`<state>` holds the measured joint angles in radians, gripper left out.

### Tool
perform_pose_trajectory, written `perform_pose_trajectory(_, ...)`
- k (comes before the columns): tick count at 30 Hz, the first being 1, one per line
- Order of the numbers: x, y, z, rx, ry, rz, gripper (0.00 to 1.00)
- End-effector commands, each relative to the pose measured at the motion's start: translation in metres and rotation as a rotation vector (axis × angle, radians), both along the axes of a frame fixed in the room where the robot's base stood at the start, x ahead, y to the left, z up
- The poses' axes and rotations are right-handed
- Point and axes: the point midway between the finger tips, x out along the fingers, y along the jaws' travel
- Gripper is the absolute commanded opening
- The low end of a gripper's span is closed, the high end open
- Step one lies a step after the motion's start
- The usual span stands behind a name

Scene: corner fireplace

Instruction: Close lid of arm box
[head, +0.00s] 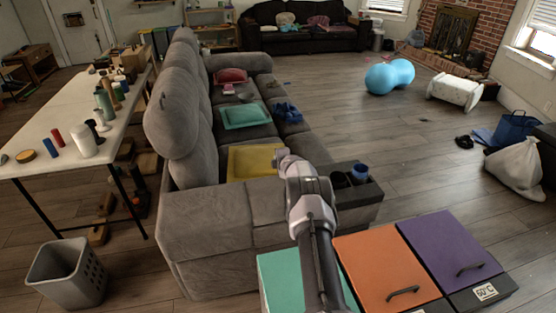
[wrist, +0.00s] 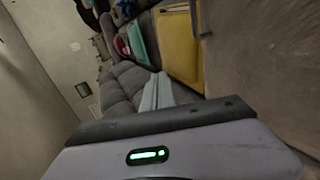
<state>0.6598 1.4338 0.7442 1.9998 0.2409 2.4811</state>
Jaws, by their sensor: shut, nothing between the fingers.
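A broad grey-brown surface, probably the sofa arm, fills the right side there. Its contact with the fingers cannot be told.
A yellow tray (head: 247,164), a teal tray (head: 244,115) and a red item (head: 231,76) lie on the seats. Green, orange (head: 385,268) and purple (head: 448,244) panels with handles are in front. A long table (head: 60,110) stands left.

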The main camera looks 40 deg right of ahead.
Motion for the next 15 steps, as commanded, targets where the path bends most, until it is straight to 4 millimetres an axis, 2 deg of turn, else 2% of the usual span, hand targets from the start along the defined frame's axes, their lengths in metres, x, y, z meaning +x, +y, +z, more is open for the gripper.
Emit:
perform_pose_trajectory(8, -0.010, 0.007, 0.010, 0.008, 0.001, 0.006, 0.00)
perform_pose_trajectory(15, -0.044, 0.021, 0.031, 0.004, 0.000, -0.001, 0.00)
